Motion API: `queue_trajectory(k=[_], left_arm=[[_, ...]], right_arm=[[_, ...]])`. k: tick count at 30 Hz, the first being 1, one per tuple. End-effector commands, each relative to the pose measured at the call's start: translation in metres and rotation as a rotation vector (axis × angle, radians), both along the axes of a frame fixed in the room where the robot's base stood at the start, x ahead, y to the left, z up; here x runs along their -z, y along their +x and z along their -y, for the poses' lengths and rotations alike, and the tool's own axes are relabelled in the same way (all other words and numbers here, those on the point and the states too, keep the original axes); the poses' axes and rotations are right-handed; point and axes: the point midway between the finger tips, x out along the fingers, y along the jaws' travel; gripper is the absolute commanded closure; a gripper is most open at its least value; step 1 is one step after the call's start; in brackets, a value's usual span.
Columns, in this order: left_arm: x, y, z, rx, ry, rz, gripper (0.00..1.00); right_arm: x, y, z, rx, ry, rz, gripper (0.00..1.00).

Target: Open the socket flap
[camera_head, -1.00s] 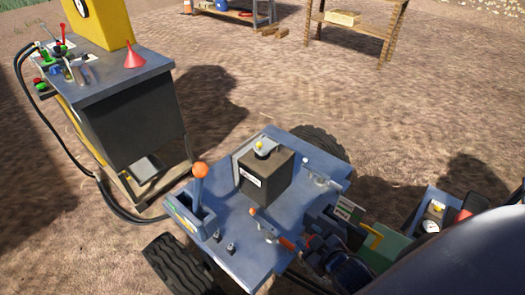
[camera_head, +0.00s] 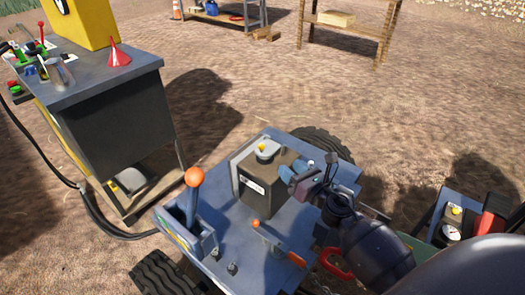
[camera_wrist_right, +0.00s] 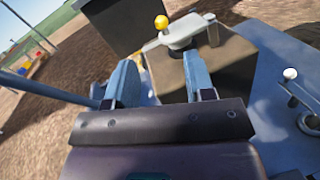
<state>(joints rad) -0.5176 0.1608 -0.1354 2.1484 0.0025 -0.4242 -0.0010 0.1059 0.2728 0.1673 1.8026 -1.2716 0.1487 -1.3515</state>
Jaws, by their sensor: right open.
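My right gripper (camera_head: 292,178) is open at the right side of a dark box with a grey cap and yellow knob (camera_head: 263,178) on the blue machine deck (camera_head: 240,262). In the right wrist view the two blue fingers of my right gripper (camera_wrist_right: 160,62) are apart with nothing between them, and the box (camera_wrist_right: 168,78) with its cap is just beyond. I cannot make out a socket flap for certain in either view. My right arm covers part of the deck's right side. My left gripper is not in view.
An orange-knobbed lever (camera_head: 194,178) and an orange-ended handle (camera_head: 275,243) stand on the deck. A workbench (camera_head: 95,80) with a red funnel (camera_head: 119,55) and hoses is at left. A gauge unit (camera_head: 452,222) is at right.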

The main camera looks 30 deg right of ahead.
Motion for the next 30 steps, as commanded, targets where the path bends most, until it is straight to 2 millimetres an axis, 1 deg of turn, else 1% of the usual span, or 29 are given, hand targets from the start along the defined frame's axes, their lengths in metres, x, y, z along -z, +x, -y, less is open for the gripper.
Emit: queue_trajectory(k=[1,3,6,9,14,24,30], left_arm=[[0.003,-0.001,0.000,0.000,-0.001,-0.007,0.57],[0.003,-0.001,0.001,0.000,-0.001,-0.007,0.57],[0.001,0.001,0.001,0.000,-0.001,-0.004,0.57],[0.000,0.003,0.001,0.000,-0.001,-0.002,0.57],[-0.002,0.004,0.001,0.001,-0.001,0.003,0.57],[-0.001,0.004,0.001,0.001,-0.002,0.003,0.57],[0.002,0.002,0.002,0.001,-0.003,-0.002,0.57]], right_arm=[[0.006,0.004,0.001,-0.013,-0.110,0.000,0.51],[0.008,0.008,0.002,-0.027,-0.239,0.005,0.51],[0.010,0.012,0.002,-0.041,-0.360,0.010,0.51],[0.010,0.016,0.002,-0.049,-0.412,0.014,0.51],[0.008,0.031,0.000,-0.049,-0.420,0.018,0.51],[0.009,0.084,-0.008,-0.047,-0.416,0.016,0.51],[0.010,0.108,-0.011,-0.049,-0.415,0.014,0.51]])
